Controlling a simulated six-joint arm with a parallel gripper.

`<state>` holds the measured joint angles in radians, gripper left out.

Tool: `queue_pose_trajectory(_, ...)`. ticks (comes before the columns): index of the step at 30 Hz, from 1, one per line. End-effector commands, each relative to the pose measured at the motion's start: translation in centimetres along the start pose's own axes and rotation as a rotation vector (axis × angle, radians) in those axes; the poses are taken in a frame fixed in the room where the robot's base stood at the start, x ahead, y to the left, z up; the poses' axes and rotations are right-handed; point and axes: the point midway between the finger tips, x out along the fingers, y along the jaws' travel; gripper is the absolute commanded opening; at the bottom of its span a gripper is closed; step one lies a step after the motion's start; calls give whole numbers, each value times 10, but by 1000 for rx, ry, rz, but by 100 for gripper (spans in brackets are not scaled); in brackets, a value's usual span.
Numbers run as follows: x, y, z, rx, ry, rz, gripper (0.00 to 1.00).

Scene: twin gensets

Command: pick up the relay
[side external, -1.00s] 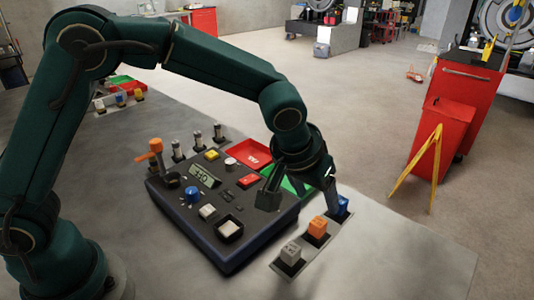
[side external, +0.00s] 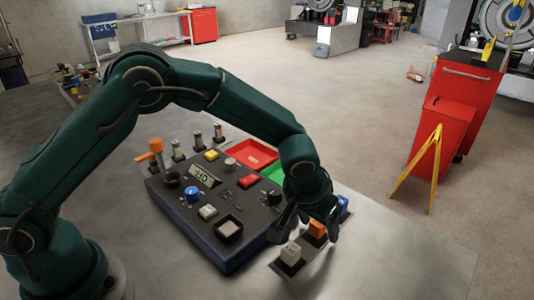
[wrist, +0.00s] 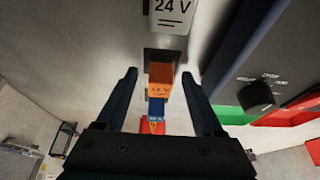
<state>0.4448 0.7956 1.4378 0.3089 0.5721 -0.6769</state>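Three small relay-like blocks stand in a row in dark sockets on a grey strip: a grey one (side external: 291,253) nearest the camera, an orange one (side external: 317,229) in the middle and a blue one (side external: 343,204) partly hidden behind my gripper. In the wrist view the grey block (wrist: 172,13) reads "24 V"; the orange block (wrist: 161,80) and blue block (wrist: 156,107) line up below it. My gripper (wrist: 158,76) is open and empty, its fingertips appearing either side of the orange block with gaps. In the side view my gripper (side external: 305,228) hangs over the row.
The table right of the row (side external: 410,245) is clear.

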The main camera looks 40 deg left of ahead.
Motion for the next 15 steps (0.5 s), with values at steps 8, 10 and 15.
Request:
queue_pose_trajectory(8,0,0,0,0,0,0,0)
queue_pose_trajectory(10,0,0,0,0,0,0,0)
queue_pose_trajectory(15,-2,0,-1,0,1,0,0)
